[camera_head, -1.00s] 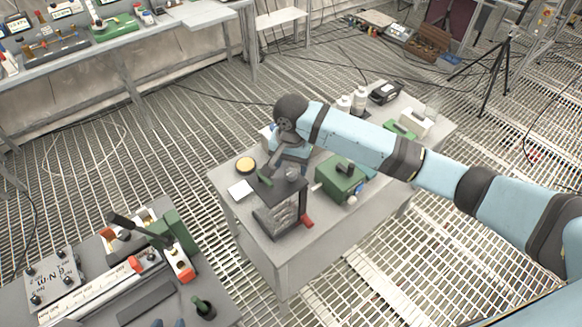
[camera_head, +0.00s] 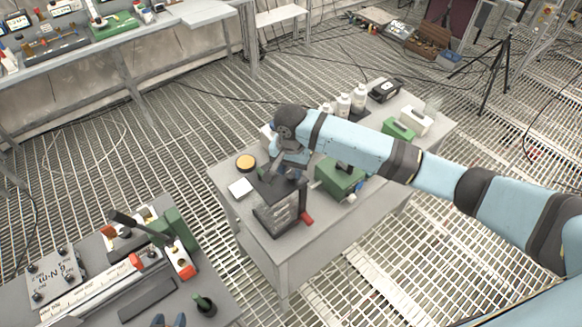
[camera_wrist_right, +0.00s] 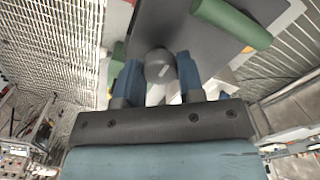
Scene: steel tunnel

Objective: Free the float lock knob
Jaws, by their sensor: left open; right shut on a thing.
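A dark box-shaped device (camera_head: 277,211) with a flat dark top stands on the small grey table. A round grey knob (camera_wrist_right: 160,66), which looks like the float lock knob, stands out from the dark top panel in the right wrist view. My right gripper (camera_wrist_right: 158,74) is shut on this knob, one blue finger on each side. In the head view my right gripper (camera_head: 288,164) is over the device's far edge and hides the knob. A green cylinder (camera_wrist_right: 232,22) lies beyond the knob in the wrist view. My left gripper (camera_head: 169,321) shows only blue fingertips, apart, at the bottom edge.
The small table (camera_head: 262,255) also bears a green box (camera_head: 338,178) close beside the device, a yellow round thing (camera_head: 246,162), a white pad (camera_head: 241,187) and white bottles (camera_head: 358,98). A bench (camera_head: 225,302) with instruments stands at lower left.

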